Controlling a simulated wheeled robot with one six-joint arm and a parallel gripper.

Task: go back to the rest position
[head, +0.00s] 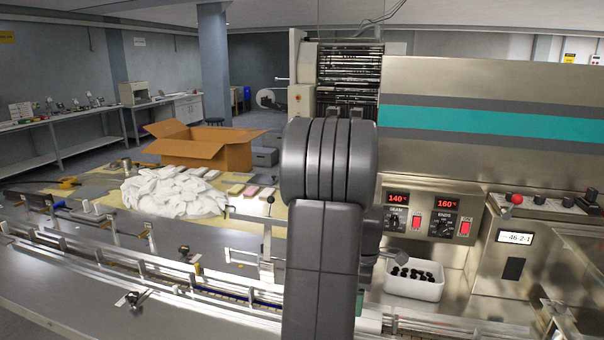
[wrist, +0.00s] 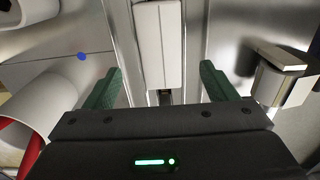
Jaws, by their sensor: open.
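My gripper (wrist: 160,88) shows in the wrist view with its two green fingers spread wide apart. Nothing is held between the fingers. Beyond them is a pale rectangular block or cover (wrist: 157,40) in front of metal panels. In the head view my arm rises through the middle of the picture and hides part of the machine; my gripper is not visible there.
The flow wrapper (head: 490,150) fills the right side, with a white bin (head: 413,288) of black parts below its dials. An open cardboard box (head: 205,146) and a white cloth heap (head: 175,193) lie left. A white cylinder (wrist: 38,105) is near my gripper's left.

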